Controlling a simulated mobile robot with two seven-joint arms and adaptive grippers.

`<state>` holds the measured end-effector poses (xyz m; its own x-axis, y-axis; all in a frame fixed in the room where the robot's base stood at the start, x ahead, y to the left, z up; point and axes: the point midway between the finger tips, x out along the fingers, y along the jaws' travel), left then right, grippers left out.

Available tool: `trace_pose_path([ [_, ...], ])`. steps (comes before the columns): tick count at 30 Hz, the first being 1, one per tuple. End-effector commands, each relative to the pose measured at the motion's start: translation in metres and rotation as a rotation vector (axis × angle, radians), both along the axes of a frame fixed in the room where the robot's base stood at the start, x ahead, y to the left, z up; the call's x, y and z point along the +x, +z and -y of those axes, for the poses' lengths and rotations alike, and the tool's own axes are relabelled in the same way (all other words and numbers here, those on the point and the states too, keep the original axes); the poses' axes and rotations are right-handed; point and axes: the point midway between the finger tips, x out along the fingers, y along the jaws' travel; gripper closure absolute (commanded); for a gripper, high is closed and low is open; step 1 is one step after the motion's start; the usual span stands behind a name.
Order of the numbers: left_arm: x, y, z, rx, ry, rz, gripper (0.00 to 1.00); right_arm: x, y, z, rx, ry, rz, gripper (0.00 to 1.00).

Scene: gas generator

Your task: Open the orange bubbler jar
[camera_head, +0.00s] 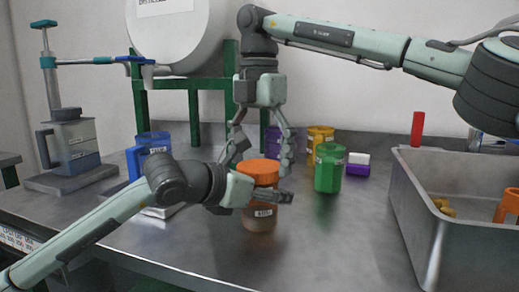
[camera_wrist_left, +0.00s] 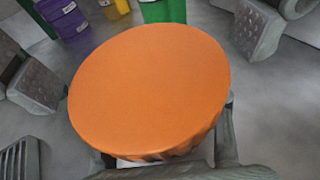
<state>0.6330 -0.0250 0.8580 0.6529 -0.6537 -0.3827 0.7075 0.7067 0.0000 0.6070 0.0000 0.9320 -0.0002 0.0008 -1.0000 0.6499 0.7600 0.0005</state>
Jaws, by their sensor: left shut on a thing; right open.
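The orange bubbler jar (camera_head: 260,217) stands upright on the metal bench with its orange lid (camera_head: 258,171) on top. The lid fills the middle of the left wrist view (camera_wrist_left: 150,90). My left gripper (camera_head: 262,194) is shut on the jar body just below the lid, coming from the left. The jar hides part of its fingers. My right gripper (camera_head: 263,155) points down from above and is open. Its fingers are on either side of the lid, and they also show apart from the lid in the left wrist view (camera_wrist_left: 148,58).
A green jar (camera_head: 329,168), a yellow jar (camera_head: 320,140) and a purple jar (camera_head: 274,140) stand behind. A purple-and-white box (camera_head: 358,163) lies near the green jar. A metal bin (camera_head: 450,240) stands at right.

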Motion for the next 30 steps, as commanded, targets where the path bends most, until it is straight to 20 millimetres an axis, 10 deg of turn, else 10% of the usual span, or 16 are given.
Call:
trace_pose_path([
  [5,0.0,0.0004,0.0,-0.001,0.0,0.001,1.0,0.0002,-0.0002,0.0001,0.0,0.0,0.0,0.11],
  [18,0.0,0.0004,0.0,-0.001,0.0,0.001,1.0,0.0001,-0.0001,0.0001,-0.001,0.0,-0.001,0.65],
  [30,0.0001,0.0005,-0.0001,-0.001,0.0,0.001,1.0,0.0001,-0.0002,-0.0002,0.0,0.494,-0.001,0.65],
])
